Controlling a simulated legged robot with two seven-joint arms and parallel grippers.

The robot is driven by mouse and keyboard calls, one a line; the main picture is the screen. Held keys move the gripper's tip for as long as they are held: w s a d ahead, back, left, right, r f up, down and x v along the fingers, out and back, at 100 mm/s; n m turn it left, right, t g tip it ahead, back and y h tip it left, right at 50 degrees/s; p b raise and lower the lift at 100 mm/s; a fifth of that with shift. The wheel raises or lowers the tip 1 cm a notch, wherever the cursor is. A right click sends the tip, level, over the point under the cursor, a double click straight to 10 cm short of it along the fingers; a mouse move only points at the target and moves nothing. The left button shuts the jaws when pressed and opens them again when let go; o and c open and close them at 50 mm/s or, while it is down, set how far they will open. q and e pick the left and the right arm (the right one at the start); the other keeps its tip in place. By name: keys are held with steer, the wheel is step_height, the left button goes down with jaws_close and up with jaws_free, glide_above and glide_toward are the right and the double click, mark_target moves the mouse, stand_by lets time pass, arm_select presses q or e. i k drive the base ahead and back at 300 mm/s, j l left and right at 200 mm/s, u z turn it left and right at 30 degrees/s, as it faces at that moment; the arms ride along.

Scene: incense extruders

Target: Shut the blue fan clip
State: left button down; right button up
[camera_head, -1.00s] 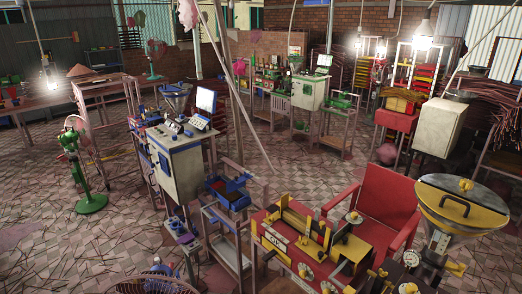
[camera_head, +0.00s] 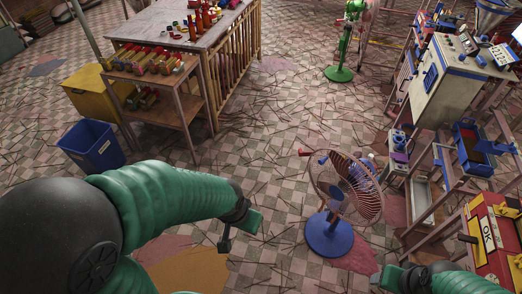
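A fan with a round wire cage (camera_head: 370,200) stands on the floor right of centre, on a blue base (camera_head: 328,236). A small blue piece (camera_head: 323,160) at the upper left of the cage may be the clip; it is too small to tell whether it is open or shut. A small red piece (camera_head: 304,153) sticks out beside it. My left gripper (camera_head: 238,230) is left of the fan, apart from it, with its fingers spread and nothing between them. My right gripper (camera_head: 380,279) is at the bottom, below and right of the fan base; its finger gap is unclear.
A machine (camera_head: 445,85) and red box (camera_head: 495,235) stand on the right. Tiled floor around the fan is mostly clear, strewn with thin sticks.

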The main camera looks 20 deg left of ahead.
mark_target(301, 153)
steer(key=u, duration=0.45)
steer(key=i+j+z, duration=0.1)
steer(key=i+j, duration=0.2)
steer(key=i, duration=0.3)
steer(key=i+j, duration=0.4)
steer(key=i, duration=0.2)
steer(key=i+j+z, duration=0.15)
steer(key=i+j, duration=0.2)
steer(key=i, duration=0.25)
